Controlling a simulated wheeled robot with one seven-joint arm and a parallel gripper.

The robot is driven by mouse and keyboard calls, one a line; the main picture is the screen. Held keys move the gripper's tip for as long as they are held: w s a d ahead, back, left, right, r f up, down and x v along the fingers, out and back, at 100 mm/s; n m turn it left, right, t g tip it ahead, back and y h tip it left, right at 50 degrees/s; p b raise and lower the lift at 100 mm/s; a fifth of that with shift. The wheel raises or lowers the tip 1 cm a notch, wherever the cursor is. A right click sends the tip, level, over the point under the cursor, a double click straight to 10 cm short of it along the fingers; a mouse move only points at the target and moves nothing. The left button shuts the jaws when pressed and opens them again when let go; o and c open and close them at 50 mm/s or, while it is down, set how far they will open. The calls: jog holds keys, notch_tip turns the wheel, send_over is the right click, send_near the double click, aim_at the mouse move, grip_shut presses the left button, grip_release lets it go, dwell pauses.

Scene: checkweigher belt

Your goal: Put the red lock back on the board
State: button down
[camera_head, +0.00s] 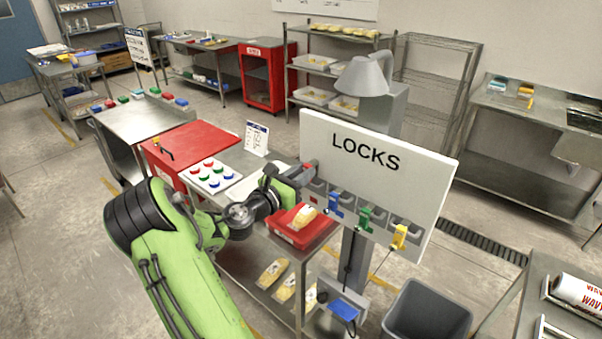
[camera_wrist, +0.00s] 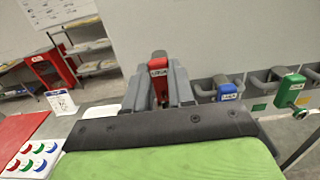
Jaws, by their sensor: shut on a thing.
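The white board headed LOCKS (camera_head: 430,185) stands upright on a post, with a row of grey holders along its lower part. My gripper (camera_head: 300,174) is at the board's left end, shut on the red lock (camera_wrist: 158,66), which shows upright between the two grey fingers in the wrist view. Only a little of the red lock shows in the head view. A blue lock (camera_head: 335,205), a green lock (camera_head: 366,218) and a yellow lock (camera_head: 399,237) hang on the board to the right. Whether the red lock touches its holder is hidden by my gripper.
A red bin (camera_head: 290,232) with a yellow pack stands below my gripper. A panel of coloured buttons (camera_head: 208,177) and a small sign (camera_head: 257,138) are to the left. A grey waste bin (camera_head: 428,312) stands below the board's right side.

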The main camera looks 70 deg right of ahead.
jog(key=shift+p, duration=0.3)
jog(key=shift+f, duration=0.1)
jog(key=shift+f+b, duration=1.5)
jog(key=shift+f, duration=0.8)
jog(key=c, duration=0.9)
grip_release()
jog(key=shift+a, duration=0.1)
jog(key=v, duration=1.5)
jog(key=shift+w+a+b, duration=0.25)
jog(key=shift+a+b, duration=0.05)
jog(key=shift+b, duration=0.05)
